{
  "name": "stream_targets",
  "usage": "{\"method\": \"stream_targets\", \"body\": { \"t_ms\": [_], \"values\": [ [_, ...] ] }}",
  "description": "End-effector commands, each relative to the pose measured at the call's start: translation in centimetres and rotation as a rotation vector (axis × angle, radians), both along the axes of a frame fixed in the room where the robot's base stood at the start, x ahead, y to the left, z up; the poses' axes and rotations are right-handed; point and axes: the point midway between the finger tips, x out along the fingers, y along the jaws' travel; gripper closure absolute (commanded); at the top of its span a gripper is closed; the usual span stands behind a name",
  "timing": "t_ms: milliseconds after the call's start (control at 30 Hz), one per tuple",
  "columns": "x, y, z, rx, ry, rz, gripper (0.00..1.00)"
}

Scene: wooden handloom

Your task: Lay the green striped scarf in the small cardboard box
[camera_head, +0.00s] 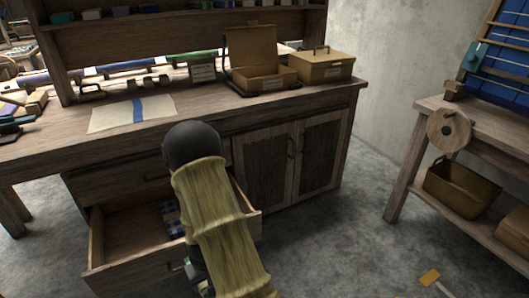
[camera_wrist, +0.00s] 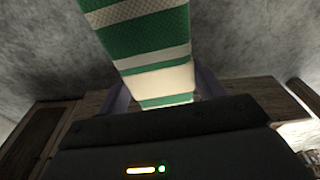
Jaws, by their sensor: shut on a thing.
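The green striped scarf (camera_wrist: 150,45), green with white and grey bands, shows in the wrist view between the two fingers of my gripper (camera_wrist: 164,97). My gripper is shut on it, and the scarf stretches away from the fingers to the top edge of that view. In the head view my arm hides most of the gripper and scarf; only a small green and white bit shows by the open drawer's front. An open brown box (camera_head: 262,84) with its lid raised stands on the workbench, well above and behind my gripper; it looks like the small cardboard box.
A lidded box with a handle (camera_head: 318,68) stands right of the open box. A pale cloth with a blue stripe (camera_head: 138,110) lies on the bench top (camera_head: 60,130). The drawer (camera_head: 125,240) is pulled out, with a blue checked cloth (camera_head: 172,218) inside.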

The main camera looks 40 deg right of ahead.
Motion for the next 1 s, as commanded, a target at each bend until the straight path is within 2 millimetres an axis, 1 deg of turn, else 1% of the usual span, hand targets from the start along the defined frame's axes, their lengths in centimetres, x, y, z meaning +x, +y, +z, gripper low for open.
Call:
{"method": "stream_targets", "body": {
  "t_ms": [33,167,200,300,400,500,567,1000],
  "values": [
    [1.1,0.8,-0.5,-0.002,-0.006,0.021,0.58],
    [4.1,3.3,-0.9,-0.003,-0.008,0.081,0.58],
    [5.1,4.3,-0.9,-0.002,-0.008,0.099,0.58],
    [7.0,6.6,-0.6,0.000,-0.008,0.142,0.58],
    [8.2,8.3,-0.3,0.002,-0.009,0.170,0.58],
    [8.7,9.2,0.1,0.003,-0.007,0.184,0.58],
    [8.9,9.3,0.2,0.004,-0.007,0.187,0.58],
    [8.8,9.1,0.3,0.005,-0.006,0.183,0.58]
  ]
}}
